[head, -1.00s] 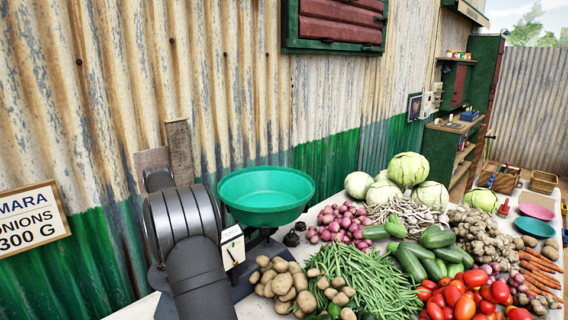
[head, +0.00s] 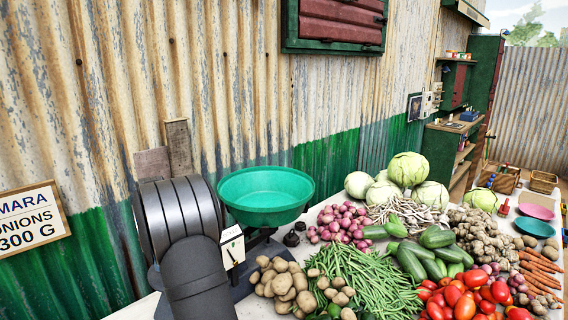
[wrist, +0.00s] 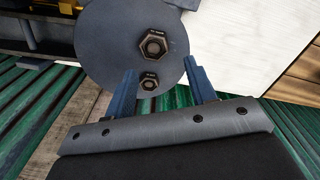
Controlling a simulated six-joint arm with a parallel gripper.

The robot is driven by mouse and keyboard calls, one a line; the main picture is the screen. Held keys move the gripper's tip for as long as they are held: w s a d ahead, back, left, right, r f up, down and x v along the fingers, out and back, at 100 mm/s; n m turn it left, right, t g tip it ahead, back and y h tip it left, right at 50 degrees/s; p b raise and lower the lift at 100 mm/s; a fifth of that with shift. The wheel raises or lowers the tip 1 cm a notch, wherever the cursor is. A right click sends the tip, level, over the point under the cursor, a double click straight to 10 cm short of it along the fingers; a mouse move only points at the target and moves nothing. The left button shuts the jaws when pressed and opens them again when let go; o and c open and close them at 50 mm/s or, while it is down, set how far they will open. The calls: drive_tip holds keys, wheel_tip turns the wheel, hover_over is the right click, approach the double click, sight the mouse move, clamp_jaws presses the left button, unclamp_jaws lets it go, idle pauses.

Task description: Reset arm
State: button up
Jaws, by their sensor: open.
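My gripper (wrist: 165,85) shows in the wrist view with its two blue fingers spread apart and nothing between them. Below the fingers in that view lies a round grey pan (wrist: 110,45) with two dark hexagonal weights (wrist: 153,45) on it. In the head view my dark arm fills the lower left, and the gripper itself is hidden there. The balance scale (head: 232,247) stands just right of my arm with a green bowl (head: 266,190) on top. The bowl looks empty.
Potatoes (head: 285,285), green beans (head: 365,280), red onions (head: 342,222) and tomatoes (head: 465,305) crowd the table to the right. Small dark weights (head: 291,238) stand beside the scale. A corrugated wall (head: 230,80) rises behind, with a sign (head: 30,220) at left.

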drive_tip(key=s+a+f+m, duration=0.1)
drive_tip(key=s+a+f, duration=0.3)
drive_tip(key=s+f, duration=0.4)
drive_tip(key=s+a+f+m, duration=0.1)
drive_tip(key=s+a+f, duration=0.2)
drive_tip(key=s+f, duration=0.45)
drive_tip(key=f, duration=0.3)
drive_tip(key=w+f, duration=0.1)
drive_tip(key=f, duration=0.2)
drive_tip(key=w+f, duration=0.1)
drive_tip(key=f, duration=0.2)
drive_tip(key=shift+w+a+f, duration=0.1)
drive_tip(key=shift+a+f, duration=0.1)
drive_tip(key=shift+f, duration=0.05)
drive_tip(key=shift+r, duration=0.15)
drive_tip(key=w+d+r, duration=0.1)
drive_tip(key=w+r, duration=0.2)
drive_tip(key=r, duration=0.6)
drive_tip(key=w+r+n, duration=0.1)
drive_tip(key=w+r, duration=0.3)
drive_tip(key=r, duration=0.6)
drive_tip(key=shift+w+d+r, duration=0.15)
drive_tip(key=shift+w+d, duration=0.15)
drive_tip(key=shift+d, duration=0.1)
